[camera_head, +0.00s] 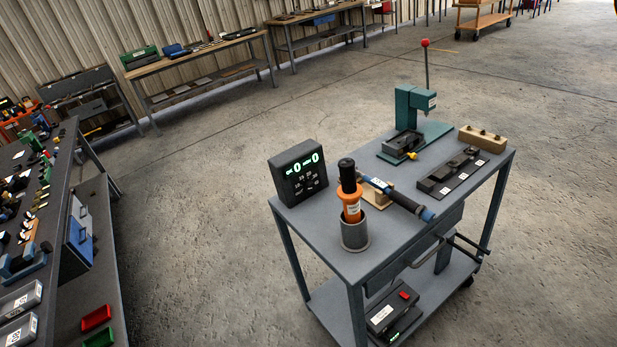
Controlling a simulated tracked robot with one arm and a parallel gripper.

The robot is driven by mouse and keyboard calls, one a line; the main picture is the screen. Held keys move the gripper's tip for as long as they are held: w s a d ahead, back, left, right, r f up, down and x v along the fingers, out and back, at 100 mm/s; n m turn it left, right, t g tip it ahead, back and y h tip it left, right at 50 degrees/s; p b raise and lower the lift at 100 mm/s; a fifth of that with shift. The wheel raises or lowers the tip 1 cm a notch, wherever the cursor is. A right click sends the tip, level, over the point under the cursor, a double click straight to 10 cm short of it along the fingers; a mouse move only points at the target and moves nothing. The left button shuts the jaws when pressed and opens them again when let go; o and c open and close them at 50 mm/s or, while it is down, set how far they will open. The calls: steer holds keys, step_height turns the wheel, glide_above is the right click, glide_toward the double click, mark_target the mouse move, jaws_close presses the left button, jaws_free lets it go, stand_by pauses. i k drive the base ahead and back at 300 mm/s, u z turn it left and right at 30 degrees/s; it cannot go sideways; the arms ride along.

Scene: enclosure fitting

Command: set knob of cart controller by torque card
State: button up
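A dark box with green lit digits (297,172), which looks like the cart controller, stands upright at the left corner of the grey cart's top (345,262). Its front has small white markings under the digits. They are too small to read, and I cannot make out a knob for certain. I cannot pick out a torque card. An orange driver with a black top (350,200) stands in a grey cup (355,236) right of the box. A torque wrench with blue parts (398,197) lies behind it across a small wooden block. My gripper does not show.
A green press (406,108) with a red-balled lever, a dark tray (452,170) and a wooden block (482,138) stand on the cart's far part. A box with a red switch (393,312) sits on its lower shelf. A crowded bench (62,210) stands left; floor between is clear.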

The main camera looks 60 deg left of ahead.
mark_target(310, 186)
steer(key=u, duration=0.65)
steer(key=i, duration=1.2)
steer(key=u, duration=0.8)
steer(key=k, duration=0.7)
steer(key=u, duration=0.25)
steer(key=i, duration=0.75)
steer(key=z, duration=0.1)
